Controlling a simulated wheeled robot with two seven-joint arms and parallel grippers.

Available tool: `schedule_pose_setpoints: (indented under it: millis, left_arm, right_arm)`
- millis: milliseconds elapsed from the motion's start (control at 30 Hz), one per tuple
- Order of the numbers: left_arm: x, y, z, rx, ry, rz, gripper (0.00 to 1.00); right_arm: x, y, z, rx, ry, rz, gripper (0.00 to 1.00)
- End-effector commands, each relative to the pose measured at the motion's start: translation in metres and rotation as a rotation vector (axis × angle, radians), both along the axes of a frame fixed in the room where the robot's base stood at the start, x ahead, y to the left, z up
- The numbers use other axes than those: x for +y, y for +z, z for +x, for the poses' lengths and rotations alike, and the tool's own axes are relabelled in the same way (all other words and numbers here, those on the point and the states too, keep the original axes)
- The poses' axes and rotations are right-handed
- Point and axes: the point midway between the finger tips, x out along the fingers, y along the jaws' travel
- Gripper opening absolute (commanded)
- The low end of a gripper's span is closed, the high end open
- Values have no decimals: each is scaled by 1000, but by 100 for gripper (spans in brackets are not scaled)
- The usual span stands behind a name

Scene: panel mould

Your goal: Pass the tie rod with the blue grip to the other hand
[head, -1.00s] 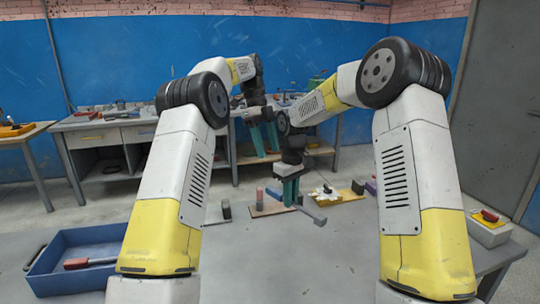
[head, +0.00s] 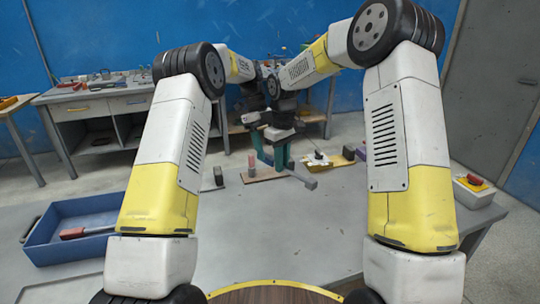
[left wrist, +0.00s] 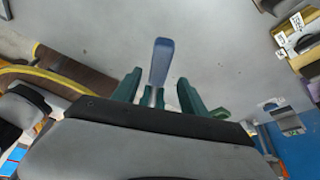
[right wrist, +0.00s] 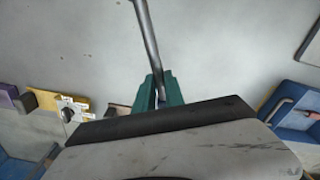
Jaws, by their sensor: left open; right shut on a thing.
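The tie rod is a thin grey bar with a blue grip (left wrist: 161,62). In the head view, the rod's block-like end (head: 311,183) points right and toward me, above the table. My right gripper (head: 284,160) is shut on the rod; in the right wrist view the grey shaft (right wrist: 150,45) runs up from between its fingers (right wrist: 159,88). My left gripper (head: 262,152) is open close beside the right one. In the left wrist view, its fingers (left wrist: 158,85) stand apart on either side of the rod, with the blue grip beyond them. Contact with the rod cannot be told.
A blue tray (head: 52,256) with a red-handled tool (head: 86,231) stands at left. Small boards with posts (head: 252,162) and a yellow fixture (head: 340,161) line the table's far edge. The table (head: 265,235) in front is clear.

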Motion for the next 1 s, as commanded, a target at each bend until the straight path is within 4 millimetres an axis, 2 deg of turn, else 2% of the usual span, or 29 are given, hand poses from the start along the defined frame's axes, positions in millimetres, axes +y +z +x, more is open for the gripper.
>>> schedule_pose_setpoints:
  millis: [200, 533, 567, 800, 933, 967, 1000]
  left_arm:
    - [-6, -19, -6, 1, 1, 0, 51]
    - [-6, -22, -7, 0, 1, 0, 51]
    - [-6, -22, -7, 0, 1, 0, 47]
    - [-6, -22, -6, -1, 0, -1, 0]
    - [-7, -22, -6, -2, 1, -1, 0]
    - [-7, -22, -6, -3, 1, -1, 0]
    - [-7, -22, -6, -3, 1, -1, 0]
  right_arm:
    - [0, 0, 0, -1, 0, 1, 0]
    - [0, 0, 0, -1, 0, 1, 0]
    - [0, 0, 0, -1, 0, 1, 0]
    - [1, 0, 0, -1, 1, 1, 0]
    - [1, 0, -1, 1, 2, 1, 0]
    - [1, 0, -1, 1, 3, 1, 20]
    - [1, 0, -1, 1, 3, 1, 28]
